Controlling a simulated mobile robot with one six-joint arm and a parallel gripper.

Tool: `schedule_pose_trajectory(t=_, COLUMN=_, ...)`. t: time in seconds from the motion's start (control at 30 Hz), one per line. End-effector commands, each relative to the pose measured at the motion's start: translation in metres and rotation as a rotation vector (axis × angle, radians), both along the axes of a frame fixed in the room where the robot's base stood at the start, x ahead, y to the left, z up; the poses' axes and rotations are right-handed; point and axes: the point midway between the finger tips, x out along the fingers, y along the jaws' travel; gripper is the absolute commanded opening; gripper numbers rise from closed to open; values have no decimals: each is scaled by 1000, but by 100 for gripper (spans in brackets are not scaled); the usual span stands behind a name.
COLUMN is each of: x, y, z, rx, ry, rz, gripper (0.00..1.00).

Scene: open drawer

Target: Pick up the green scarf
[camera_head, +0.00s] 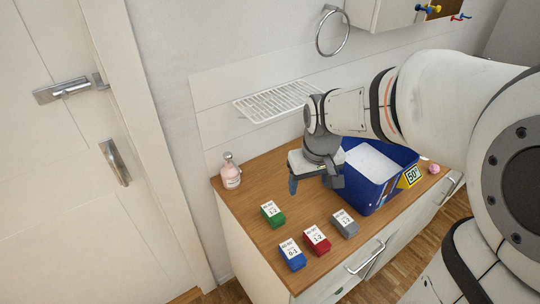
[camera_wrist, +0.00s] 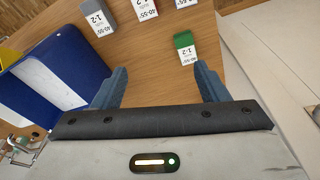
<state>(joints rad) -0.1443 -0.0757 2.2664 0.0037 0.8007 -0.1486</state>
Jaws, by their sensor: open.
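The green scarf (camera_head: 272,213) is a small folded green bundle with a white "1-2" label, lying on the wooden cabinet top. In the wrist view the green scarf (camera_wrist: 183,41) lies beyond my fingertips, slightly right of the middle between them. My gripper (camera_head: 316,183) is above the cabinet top, behind and to the right of the green scarf, pointing down. It also shows in the wrist view (camera_wrist: 161,80), with its two blue fingers spread wide and nothing between them. It is apart from the scarf.
Folded blue (camera_head: 292,256), red (camera_head: 317,241) and grey (camera_head: 345,223) bundles lie nearby. A blue bin (camera_head: 372,189) stands close to the right of my gripper. A pink bottle (camera_head: 230,173) stands at the left corner. A wire rack (camera_head: 275,101) hangs on the wall behind.

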Motion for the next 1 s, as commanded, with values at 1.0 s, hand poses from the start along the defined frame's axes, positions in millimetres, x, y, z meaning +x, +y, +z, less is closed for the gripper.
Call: schedule_pose_trajectory(t=1.0, x=80, y=86, z=-179, rx=-45, ry=149, rz=269, gripper=67)
